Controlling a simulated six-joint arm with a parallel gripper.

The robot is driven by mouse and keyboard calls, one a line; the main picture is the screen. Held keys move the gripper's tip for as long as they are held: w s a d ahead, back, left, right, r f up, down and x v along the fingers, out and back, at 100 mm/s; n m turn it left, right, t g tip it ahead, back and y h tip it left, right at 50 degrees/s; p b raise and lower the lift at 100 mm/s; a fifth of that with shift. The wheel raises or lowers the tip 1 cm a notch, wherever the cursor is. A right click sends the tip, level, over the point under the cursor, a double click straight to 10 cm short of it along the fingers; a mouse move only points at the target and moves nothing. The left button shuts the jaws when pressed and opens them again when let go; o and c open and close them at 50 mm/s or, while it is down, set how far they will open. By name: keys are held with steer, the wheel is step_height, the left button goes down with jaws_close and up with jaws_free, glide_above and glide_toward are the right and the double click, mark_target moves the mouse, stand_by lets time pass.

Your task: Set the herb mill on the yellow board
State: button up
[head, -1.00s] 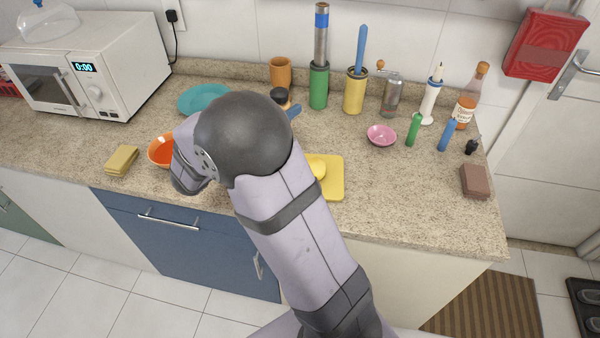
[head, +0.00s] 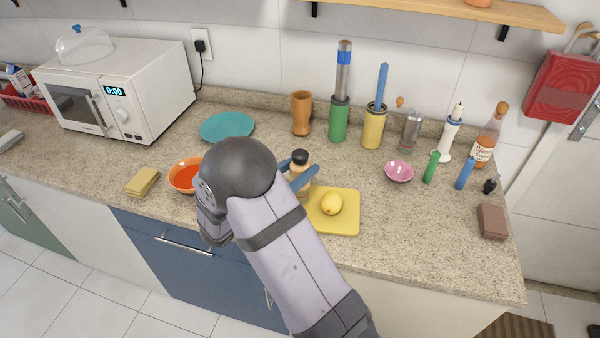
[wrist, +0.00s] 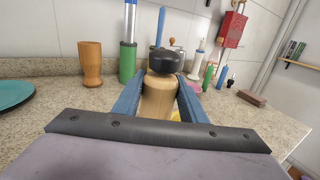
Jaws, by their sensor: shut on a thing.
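The herb mill (head: 301,160), a light wooden body with a black top, is between the blue fingers of my gripper (head: 299,174). In the wrist view, the mill (wrist: 158,97) stands upright with a finger on each side. My gripper is shut on it. The yellow board (head: 345,225) lies on the counter with a yellow lemon (head: 331,204) on it. The mill is at the board's back left edge in the head view; I cannot tell its height. My arm hides the board's left part.
An orange bowl (head: 182,175) and a teal plate (head: 227,126) are left of the mill. A wooden cup (head: 301,113), green holder (head: 339,121) and yellow holder (head: 373,128) stand behind. A pink bowl (head: 399,171) is to the right. Bare counter lies right of the board.

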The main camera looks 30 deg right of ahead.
steer(key=shift+f, duration=1.05)
steer(key=shift+f, duration=0.2)
steer(key=o, duration=1.2)
steer(key=shift+r, duration=0.15)
